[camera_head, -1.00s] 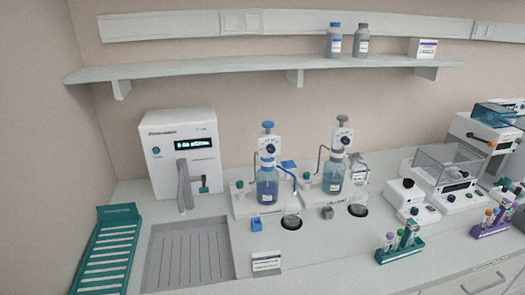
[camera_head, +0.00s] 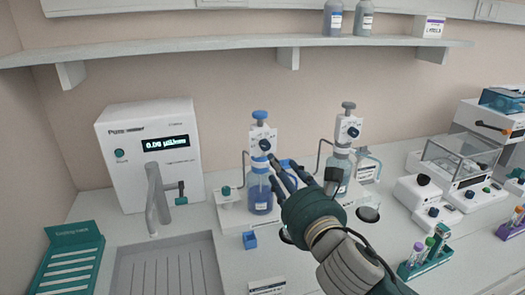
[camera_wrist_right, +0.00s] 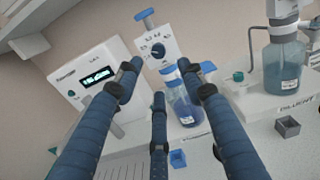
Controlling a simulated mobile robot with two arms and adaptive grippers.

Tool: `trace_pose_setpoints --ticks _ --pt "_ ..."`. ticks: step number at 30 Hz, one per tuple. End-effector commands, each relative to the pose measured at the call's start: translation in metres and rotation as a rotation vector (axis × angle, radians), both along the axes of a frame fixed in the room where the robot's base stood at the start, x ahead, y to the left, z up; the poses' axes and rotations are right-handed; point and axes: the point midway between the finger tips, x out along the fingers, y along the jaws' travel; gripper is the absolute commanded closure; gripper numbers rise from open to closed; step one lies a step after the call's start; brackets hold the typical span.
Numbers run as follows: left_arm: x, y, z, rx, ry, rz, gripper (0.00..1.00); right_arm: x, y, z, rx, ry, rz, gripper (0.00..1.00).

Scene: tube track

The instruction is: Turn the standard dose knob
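The blue-topped bottle dispenser (camera_head: 261,165) stands upright left of the middle in the head view. Its round dark dose knob (camera_head: 265,145) is on the white head and also shows in the right wrist view (camera_wrist_right: 158,50). A grey-topped dispenser (camera_head: 346,140) with a similar knob stands to its right; its base reads "DILUENT" in the wrist view. The blue-topped one's label is unreadable. My right gripper (camera_head: 300,172) is open and empty, its spread fingers (camera_wrist_right: 160,82) in front of the blue-topped dispenser, apart from the knob. My left gripper is out of view.
A white water unit (camera_head: 150,150) with a display and tap stands left, above a grey sink (camera_head: 165,270). A wall shelf (camera_head: 220,53) runs above. A balance (camera_head: 465,165) and tube rack (camera_head: 425,258) stand right. My arm hides the beakers in part.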

Motion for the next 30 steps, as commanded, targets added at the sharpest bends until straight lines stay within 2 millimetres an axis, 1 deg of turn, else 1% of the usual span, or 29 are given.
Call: trace_pose_setpoints --ticks 5,10,14,18,24,30 --pt "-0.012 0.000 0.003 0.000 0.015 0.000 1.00 0.016 0.006 0.004 -0.022 -0.013 0.003 0.60" --pt "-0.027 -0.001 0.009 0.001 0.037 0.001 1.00 0.046 0.016 0.004 -0.020 -0.010 0.001 0.60" --pt "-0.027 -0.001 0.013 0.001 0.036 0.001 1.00 0.070 0.023 0.004 -0.018 -0.010 0.000 0.60" --pt "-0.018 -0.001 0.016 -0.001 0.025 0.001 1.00 0.089 0.030 0.003 -0.019 -0.010 0.001 0.60" --pt "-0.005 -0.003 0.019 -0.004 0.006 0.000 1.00 0.101 0.034 0.002 -0.018 -0.011 0.002 0.60" --pt "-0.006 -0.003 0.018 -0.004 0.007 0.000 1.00 0.102 0.034 0.002 -0.018 -0.011 0.003 0.60"
